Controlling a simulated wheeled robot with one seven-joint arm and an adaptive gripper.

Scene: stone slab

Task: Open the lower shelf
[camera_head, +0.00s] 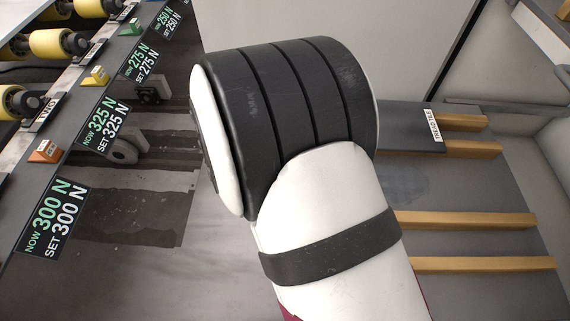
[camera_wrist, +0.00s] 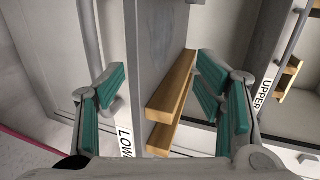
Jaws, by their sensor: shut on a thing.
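The lower shelf shows in the wrist view as a grey upright panel (camera_wrist: 150,40) with wooden bars (camera_wrist: 172,88) beside it. A partly hidden label starting "LOW" (camera_wrist: 125,144) sits below. A grey handle bar (camera_wrist: 90,38) runs down behind the left finger. My gripper (camera_wrist: 163,92) has teal pads on both sides of the panel and bars, and it is shut on part of the lower shelf. The exact contact is hidden. In the head view my white and black arm hides the gripper.
An "UPPER" label (camera_wrist: 262,92) and a second handle bar (camera_wrist: 293,35) stand to the right in the wrist view. In the head view, wooden bars (camera_head: 465,220) lie at right, and a dark counter with force readouts (camera_head: 53,216) and yellow rollers (camera_head: 50,43) stands at left.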

